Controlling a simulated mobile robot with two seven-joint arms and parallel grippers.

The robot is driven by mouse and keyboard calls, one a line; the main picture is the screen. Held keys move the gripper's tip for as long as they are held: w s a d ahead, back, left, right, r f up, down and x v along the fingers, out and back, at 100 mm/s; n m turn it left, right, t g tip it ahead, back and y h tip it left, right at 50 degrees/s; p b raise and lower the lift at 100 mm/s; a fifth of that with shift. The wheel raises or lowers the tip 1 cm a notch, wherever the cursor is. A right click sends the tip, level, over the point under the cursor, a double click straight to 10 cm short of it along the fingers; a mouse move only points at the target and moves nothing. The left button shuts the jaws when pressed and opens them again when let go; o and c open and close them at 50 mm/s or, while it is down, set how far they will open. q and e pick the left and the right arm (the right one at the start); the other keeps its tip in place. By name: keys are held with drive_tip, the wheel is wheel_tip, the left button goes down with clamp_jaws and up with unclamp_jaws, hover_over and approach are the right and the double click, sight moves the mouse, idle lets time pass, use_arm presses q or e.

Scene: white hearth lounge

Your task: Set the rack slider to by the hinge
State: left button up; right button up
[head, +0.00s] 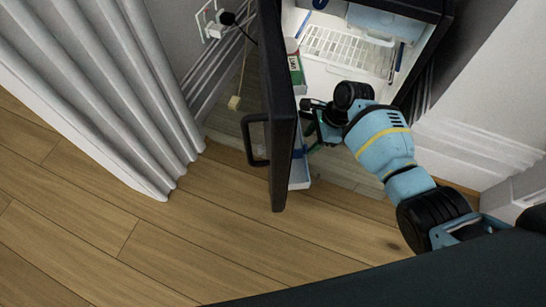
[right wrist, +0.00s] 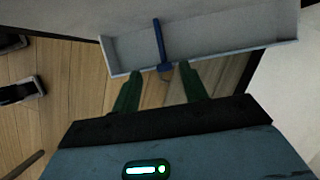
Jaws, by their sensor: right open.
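The rack slider (right wrist: 158,40) is a thin blue bar across a white door rack (right wrist: 235,36) in the right wrist view, nearer the rack's left end. A small hooked piece hangs at its lower end over the rack's front wall. My right gripper (right wrist: 157,78) is open, its two green fingers on either side of that lower end; I cannot tell whether they touch it. In the head view my right gripper (head: 318,122) is inside the open black fridge door (head: 281,150) and hides most of this rack. My left gripper is not in view.
The fridge door stands open with a black handle (head: 253,140) on its outer face. An upper door rack holds a green and white carton (head: 294,62). A wire shelf (head: 335,48) is inside the fridge. A grey curtain (head: 110,80) hangs left; wooden floor (head: 140,235) is clear in front.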

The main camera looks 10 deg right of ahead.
sight(301, 150)
drive_tip(key=b+x, duration=0.2)
drive_tip(key=x, duration=0.2)
drive_tip(key=b+x, duration=0.3)
drive_tip(key=x, duration=0.1)
drive_tip(key=shift+w, duration=0.2)
drive_tip(key=shift+r, duration=0.1)
drive_tip(key=shift+c, duration=0.4)
drive_tip(key=shift+c, duration=1.2)
clamp_jaws()
